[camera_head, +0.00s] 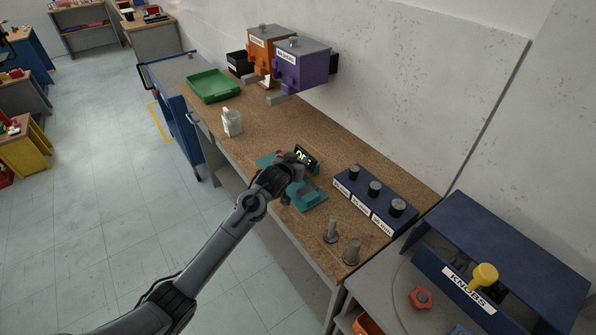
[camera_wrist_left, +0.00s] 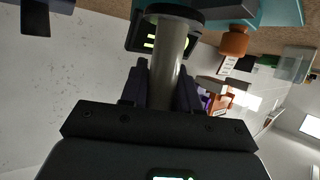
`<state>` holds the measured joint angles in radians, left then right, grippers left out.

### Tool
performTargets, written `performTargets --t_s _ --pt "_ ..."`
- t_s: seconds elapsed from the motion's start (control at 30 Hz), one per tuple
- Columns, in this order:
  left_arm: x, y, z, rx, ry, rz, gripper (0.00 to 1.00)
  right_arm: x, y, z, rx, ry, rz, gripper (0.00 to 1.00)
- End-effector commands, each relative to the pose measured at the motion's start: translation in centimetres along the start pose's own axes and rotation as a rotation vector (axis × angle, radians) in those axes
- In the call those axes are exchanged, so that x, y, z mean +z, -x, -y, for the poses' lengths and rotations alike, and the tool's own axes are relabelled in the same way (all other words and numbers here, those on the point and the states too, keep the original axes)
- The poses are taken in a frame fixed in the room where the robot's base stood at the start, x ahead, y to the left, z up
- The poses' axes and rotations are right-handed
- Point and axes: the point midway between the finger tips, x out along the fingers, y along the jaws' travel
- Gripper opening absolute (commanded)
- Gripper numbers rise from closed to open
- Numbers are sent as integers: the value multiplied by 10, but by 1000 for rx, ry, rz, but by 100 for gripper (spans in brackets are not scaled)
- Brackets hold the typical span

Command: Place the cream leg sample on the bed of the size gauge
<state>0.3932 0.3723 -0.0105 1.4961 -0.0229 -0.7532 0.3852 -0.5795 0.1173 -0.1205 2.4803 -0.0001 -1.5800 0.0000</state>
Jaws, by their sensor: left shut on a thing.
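The size gauge is teal (camera_head: 311,198), with a small dark display (camera_head: 305,157) lit in green-yellow. It stands near the middle of the cork-topped bench. My left gripper (camera_head: 285,180) is over the gauge and covers part of it. In the left wrist view the gripper (camera_wrist_left: 160,90) is shut on the cream leg sample (camera_wrist_left: 170,52), a pale cylinder with a dark disc at its far end. The gauge's teal body (camera_wrist_left: 270,12) shows near that end; whether they touch cannot be told. The sample is hidden in the head view. My right gripper is not in view.
A blue labelled block (camera_head: 375,198) with black-topped pieces stands right of the gauge. Two grey posts (camera_head: 331,232) (camera_head: 352,252) stand at the front edge. A white bottle (camera_head: 232,122), green tray (camera_head: 214,86) and orange and purple dispensers (camera_head: 301,66) are farther back.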

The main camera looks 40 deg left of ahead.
Motion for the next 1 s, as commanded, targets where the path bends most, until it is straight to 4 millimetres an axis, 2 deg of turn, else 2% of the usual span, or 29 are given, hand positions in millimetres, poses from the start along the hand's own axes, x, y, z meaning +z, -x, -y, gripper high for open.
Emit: performTargets --t_s 0.17,0.5,0.9,0.93,1.0 --pt "5 -3 3 1 0 0 0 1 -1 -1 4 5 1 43" --pt "38 -16 3 0 -1 -1 0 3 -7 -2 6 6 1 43" --pt "41 -18 2 0 0 0 0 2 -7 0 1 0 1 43" --pt "42 -18 2 0 0 0 34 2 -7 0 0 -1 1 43" --pt "42 -18 2 0 0 0 44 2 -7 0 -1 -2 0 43"
